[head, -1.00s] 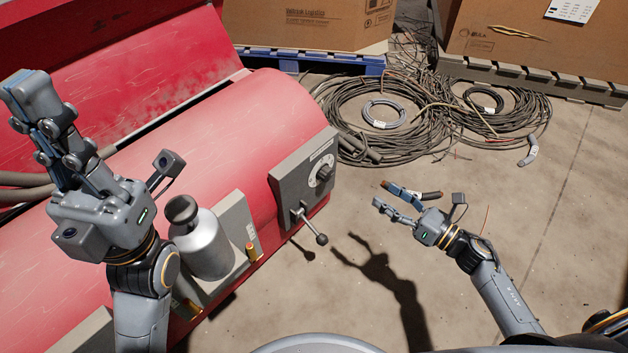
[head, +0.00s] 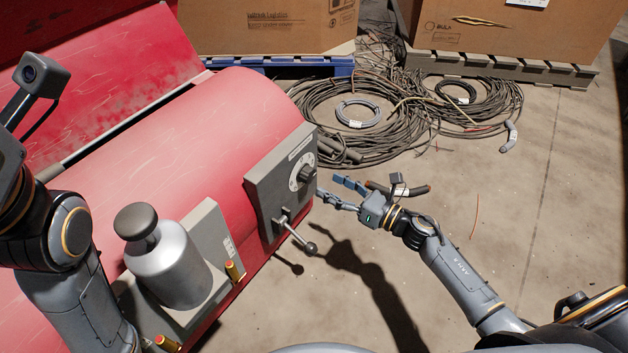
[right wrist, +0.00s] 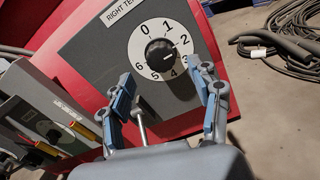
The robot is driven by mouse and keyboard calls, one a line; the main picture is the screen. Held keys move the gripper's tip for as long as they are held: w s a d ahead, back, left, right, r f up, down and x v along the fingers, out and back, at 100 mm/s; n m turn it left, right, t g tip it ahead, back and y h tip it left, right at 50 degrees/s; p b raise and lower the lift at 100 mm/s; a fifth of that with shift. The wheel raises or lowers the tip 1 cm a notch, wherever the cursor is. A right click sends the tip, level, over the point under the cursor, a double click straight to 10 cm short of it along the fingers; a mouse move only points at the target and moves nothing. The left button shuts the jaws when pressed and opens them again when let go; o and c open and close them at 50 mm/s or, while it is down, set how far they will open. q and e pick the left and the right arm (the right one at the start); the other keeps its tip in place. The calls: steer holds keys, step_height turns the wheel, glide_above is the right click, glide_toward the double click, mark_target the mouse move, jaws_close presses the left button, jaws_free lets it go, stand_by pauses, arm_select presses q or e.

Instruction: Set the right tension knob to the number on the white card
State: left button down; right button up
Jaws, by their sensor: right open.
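The right tension knob (head: 306,173) is a dark knob on a white dial, on a grey panel (head: 262,192) on the red machine. The right wrist view shows the knob (right wrist: 160,52) close up, with dial numbers from 0 to 6. Its mark seems to face the upper right, near 1 and 2; I cannot tell exactly. My right gripper (head: 337,190) is open and empty, just right of the panel; in its wrist view (right wrist: 170,90) the fingers flank the dial, apart from the knob. My left gripper's fingers are out of frame. I cannot identify a numbered white card.
A lever with a ball end (head: 310,248) sticks out below the knob and shows between the fingers in the wrist view. A grey canister (head: 165,265) stands on the machine. Cable coils (head: 385,115) lie behind on the floor. Boxes on pallets stand at the back.

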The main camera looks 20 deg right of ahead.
mark_target(312, 176)
steer(key=b+x, duration=0.1)
steer(key=x, duration=0.5)
steer(key=c, duration=1.2)
